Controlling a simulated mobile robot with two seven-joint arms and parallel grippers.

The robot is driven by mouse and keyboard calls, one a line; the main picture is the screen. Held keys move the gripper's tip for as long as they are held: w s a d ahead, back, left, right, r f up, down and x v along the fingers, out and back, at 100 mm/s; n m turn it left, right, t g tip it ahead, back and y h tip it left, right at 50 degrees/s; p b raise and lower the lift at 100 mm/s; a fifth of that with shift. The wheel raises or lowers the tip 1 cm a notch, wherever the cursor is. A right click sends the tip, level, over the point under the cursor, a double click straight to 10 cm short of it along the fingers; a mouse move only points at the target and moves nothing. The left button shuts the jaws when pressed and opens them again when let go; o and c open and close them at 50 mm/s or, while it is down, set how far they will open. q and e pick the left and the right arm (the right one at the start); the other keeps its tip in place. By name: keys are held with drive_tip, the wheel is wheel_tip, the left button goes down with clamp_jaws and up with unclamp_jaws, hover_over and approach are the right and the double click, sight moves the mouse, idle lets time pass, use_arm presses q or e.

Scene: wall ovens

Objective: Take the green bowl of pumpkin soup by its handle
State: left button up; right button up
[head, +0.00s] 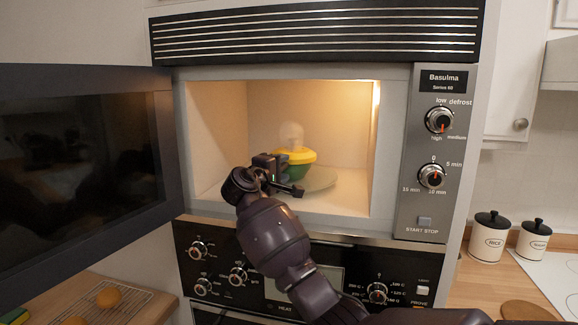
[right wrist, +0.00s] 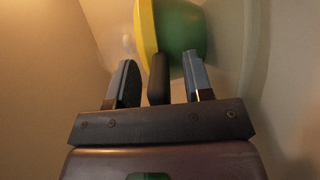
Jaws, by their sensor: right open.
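The green bowl (head: 297,171) with a yellow upper part (head: 300,156) stands on the round plate (head: 320,179) inside the lit microwave. A pale steam-like wisp shows above it. My right gripper (head: 287,176) is inside the cavity at the bowl's near left side and partly hides it. In the right wrist view the jaws (right wrist: 160,80) are open, with the dark handle (right wrist: 159,79) between the two fingers and gaps on both sides. The bowl (right wrist: 181,28) lies just beyond the fingertips. My left gripper is not in view.
The microwave door (head: 85,150) hangs open at the left. The control panel (head: 432,165) borders the cavity on the right. A lower oven panel (head: 205,265) is below.

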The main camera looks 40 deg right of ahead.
clamp_jaws()
idle(0.4)
